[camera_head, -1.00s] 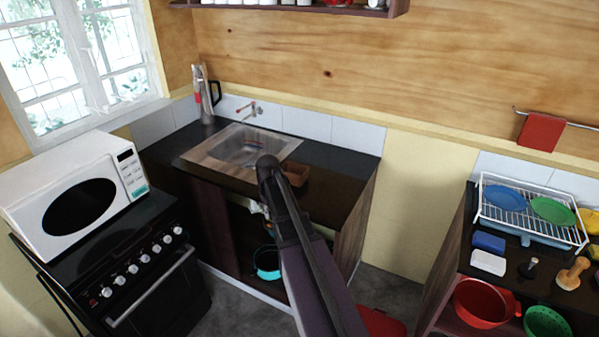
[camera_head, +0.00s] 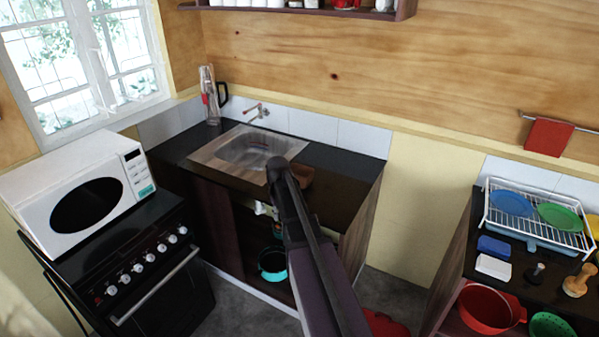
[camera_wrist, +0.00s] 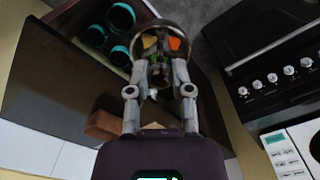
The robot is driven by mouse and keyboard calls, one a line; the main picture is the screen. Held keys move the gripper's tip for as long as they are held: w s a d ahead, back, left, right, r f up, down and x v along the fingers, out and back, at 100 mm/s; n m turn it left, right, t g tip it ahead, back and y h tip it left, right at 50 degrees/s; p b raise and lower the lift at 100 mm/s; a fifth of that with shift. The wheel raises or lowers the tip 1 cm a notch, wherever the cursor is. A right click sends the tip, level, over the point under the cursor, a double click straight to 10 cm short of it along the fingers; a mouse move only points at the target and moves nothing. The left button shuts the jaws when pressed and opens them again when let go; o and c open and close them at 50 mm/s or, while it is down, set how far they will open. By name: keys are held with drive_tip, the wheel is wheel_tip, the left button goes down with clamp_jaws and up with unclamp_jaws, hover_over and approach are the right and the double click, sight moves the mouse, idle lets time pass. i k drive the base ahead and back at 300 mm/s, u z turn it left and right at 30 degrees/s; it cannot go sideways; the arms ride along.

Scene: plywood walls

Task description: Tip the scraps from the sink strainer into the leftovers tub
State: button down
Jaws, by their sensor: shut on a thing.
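In the wrist view my gripper (camera_wrist: 158,72) is shut on the sink strainer (camera_wrist: 137,32), a round metal bowl. Orange, tan and green scraps (camera_wrist: 174,44) lie in it. The strainer hangs in front of the counter's front edge, seen over the floor and open cabinet. A small brown box (camera_head: 304,176), which looks like the leftovers tub, stands on the counter right of the sink. It also shows in the wrist view (camera_wrist: 102,125), partly hidden by my wrist. In the head view my arm hides part of this box and most of the gripper.
The metal sink (camera_head: 240,150) with its tap (camera_head: 256,111) is set in the dark counter (camera_head: 345,175). The counter is clear right of the box. A stove (camera_head: 150,275) with a microwave (camera_head: 85,195) stands at left. Teal-rimmed pots (camera_wrist: 120,18) sit in the open cabinet.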

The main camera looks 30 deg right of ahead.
sight(304, 174)
drive_tip(key=z, duration=0.8)
drive_tip(key=i, duration=1)
drive_tip(key=u, duration=0.05)
